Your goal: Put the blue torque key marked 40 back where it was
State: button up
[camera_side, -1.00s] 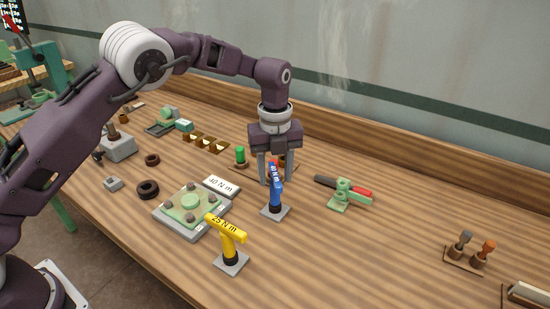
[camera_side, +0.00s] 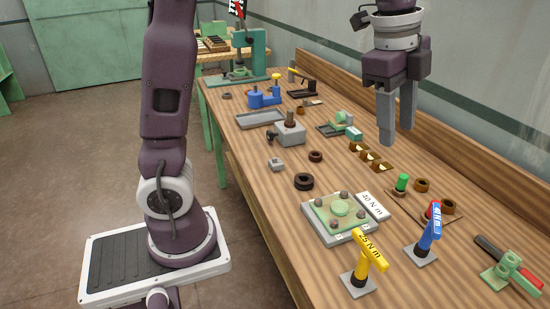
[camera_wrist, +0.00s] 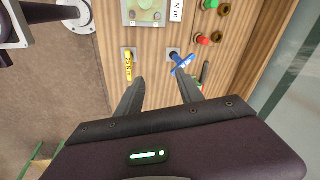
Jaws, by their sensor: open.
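The blue torque key (camera_side: 430,234) stands on a small grey square base (camera_side: 420,256) on the bench; its mark is too small to read surely. It also shows in the wrist view (camera_wrist: 181,65). My gripper (camera_side: 397,138) is open and empty, raised well above the bench. In the wrist view its fingers (camera_wrist: 160,80) point toward the keys, with the blue key beyond the right fingertip. A yellow torque key (camera_side: 367,254) marked 25 N m stands upright on a like base, left of the blue one.
A clamped fixture plate (camera_side: 340,230) with a 40 N m card (camera_side: 372,206) lies behind the keys. Green and red knobs and brown rings are behind the blue key. A green clamp with a red handle (camera_side: 512,270) is at right. Bare wood lies between them.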

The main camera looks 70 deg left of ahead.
jog(key=s+a+f+n+t, duration=0.1)
jog(key=s+f+n, duration=0.1)
jog(key=s+n, duration=0.5)
jog(key=s+a+f+n+t+y, duration=0.1)
jog(key=s+n, duration=0.6)
jog(key=s, duration=0.8)
jog(key=shift+s+a+f+n+t, duration=0.15)
jog(key=shift+a+f+n+t, duration=0.25)
jog(key=shift+a+f+t, duration=0.2)
